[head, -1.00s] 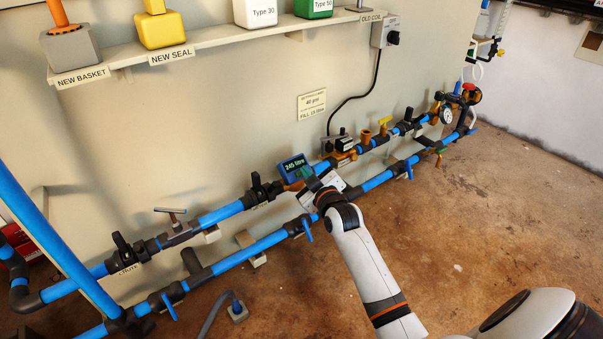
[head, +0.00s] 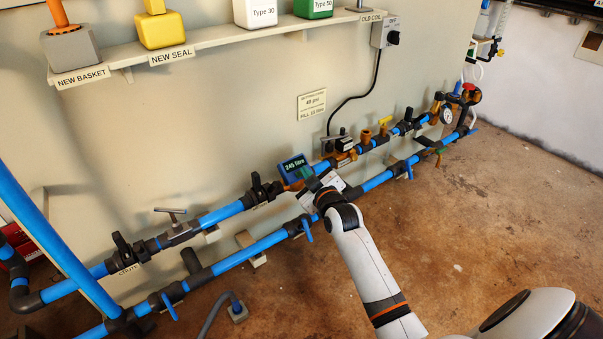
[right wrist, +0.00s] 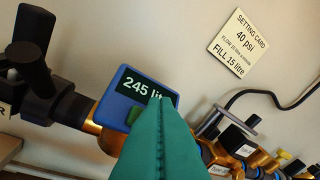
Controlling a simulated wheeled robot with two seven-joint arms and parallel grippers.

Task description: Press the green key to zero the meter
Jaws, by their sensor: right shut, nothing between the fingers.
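The blue meter (head: 292,166) sits on the upper pipe run, its dark display reading 245 litre. In the right wrist view the meter (right wrist: 117,92) shows larger, with "245 lit" legible and the rest covered. The green key (right wrist: 133,114) lies below the display, its right part hidden by my fingers. My right gripper (head: 311,181) is shut and empty, right at the front of the meter. Its green fingers (right wrist: 163,112) cover the lower right of the meter. I cannot tell whether the fingertips touch the key. My left gripper is out of view.
Blue pipes (head: 250,247) with black valves run along the wall on both sides of the meter. A setting card (right wrist: 241,44) hangs above, and a black cable (head: 350,98) drops from a switch box (head: 388,33). The brown floor (head: 480,220) is open.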

